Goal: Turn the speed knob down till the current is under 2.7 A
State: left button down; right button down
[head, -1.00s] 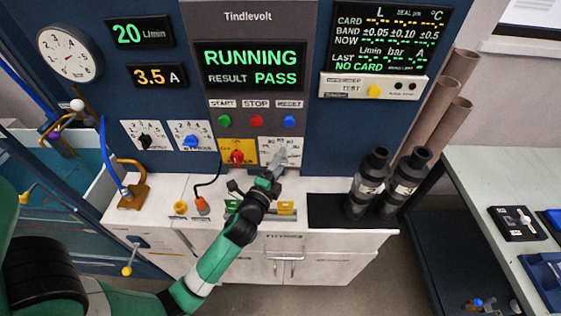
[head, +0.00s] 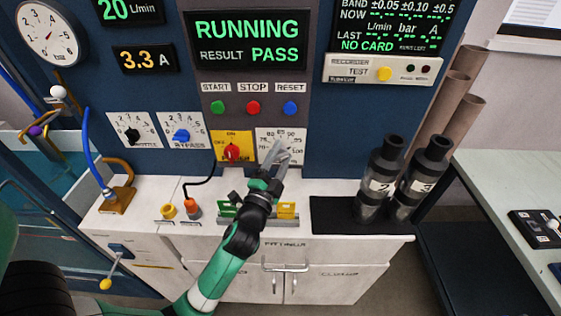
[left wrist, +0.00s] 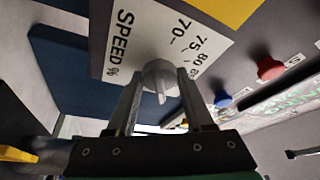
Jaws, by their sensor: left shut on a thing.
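The speed knob (left wrist: 160,76) is a grey round knob on a white dial plate marked "SPEED %" in the left wrist view. My left gripper (left wrist: 160,88) is shut on it, one finger on each side. In the head view my left gripper (head: 274,155) reaches up to the speed dial plate (head: 292,140) and hides the knob there. The current display (head: 145,59) reads 3.3 A in amber digits. The knob's exact setting cannot be read. My right gripper is not in view.
A yellow plate with a red switch (head: 232,151) sits just left of the speed dial. The start, stop and reset buttons (head: 253,107) are above. The main screen (head: 250,40) reads RUNNING, RESULT PASS. Two dark cylinders (head: 380,175) stand on a black mat at the right.

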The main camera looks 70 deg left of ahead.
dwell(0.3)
pick_arm(q)
jog(key=shift+c, duration=1.7)
grip_release()
jog(key=b+v, duration=0.1)
jog(key=v, duration=1)
jog(key=shift+s+d, duration=0.15)
jog(key=shift+d, duration=0.05)
jog(key=shift+f, duration=0.1)
